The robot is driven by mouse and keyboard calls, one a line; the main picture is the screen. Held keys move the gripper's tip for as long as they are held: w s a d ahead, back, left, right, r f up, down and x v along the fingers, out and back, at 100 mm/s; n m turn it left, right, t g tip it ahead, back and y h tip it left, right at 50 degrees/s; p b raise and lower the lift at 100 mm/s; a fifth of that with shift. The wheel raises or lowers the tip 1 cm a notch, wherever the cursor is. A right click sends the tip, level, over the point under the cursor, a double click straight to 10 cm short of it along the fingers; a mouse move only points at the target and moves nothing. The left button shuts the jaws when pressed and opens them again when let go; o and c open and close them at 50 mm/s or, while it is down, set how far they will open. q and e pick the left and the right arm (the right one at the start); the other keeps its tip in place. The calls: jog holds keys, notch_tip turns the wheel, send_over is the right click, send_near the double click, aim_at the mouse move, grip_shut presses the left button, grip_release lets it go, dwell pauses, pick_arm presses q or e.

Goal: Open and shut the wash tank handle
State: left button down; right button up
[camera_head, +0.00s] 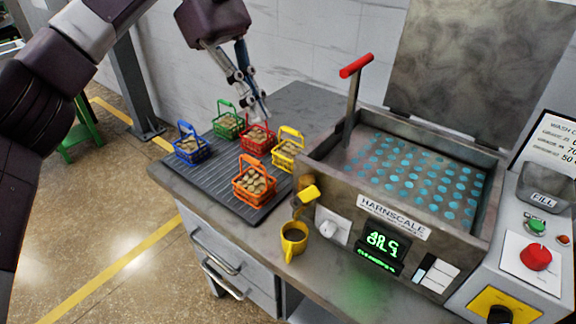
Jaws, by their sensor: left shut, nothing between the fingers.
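The wash tank (330,187) is a grey metal box with a perforated floor of blue holes. Its lid (455,65) stands raised behind it. A grey lever with a red T-shaped handle (355,67) stands upright at the tank's left side. My left gripper (262,115) is shut and empty, pointing down above the red basket, to the left of the lever and apart from it. My right gripper is not in view.
Several coloured baskets, including a red one (257,138) and an orange one (254,184), stand on a ribbed mat (215,175) left of the tank. A yellow mug (294,240) stands at the counter's front. Control knobs and a red button (536,257) are at right.

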pick_arm(q)
jog(key=a+m, duration=0.1)
send_near(305, 190)
notch_tip(305, 190, down, 2)
jog(key=a, duration=0.1)
jog(key=shift+h, duration=0.3)
jog(key=x, duration=0.3)
jog(key=p+x, duration=0.1)
jog(key=x, duration=0.1)
jog(key=shift+d+f, duration=0.15)
jog(key=shift+d, duration=0.4)
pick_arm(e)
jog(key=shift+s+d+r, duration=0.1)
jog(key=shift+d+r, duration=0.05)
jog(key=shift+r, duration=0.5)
pick_arm(q)
jog(key=shift+d, duration=0.1)
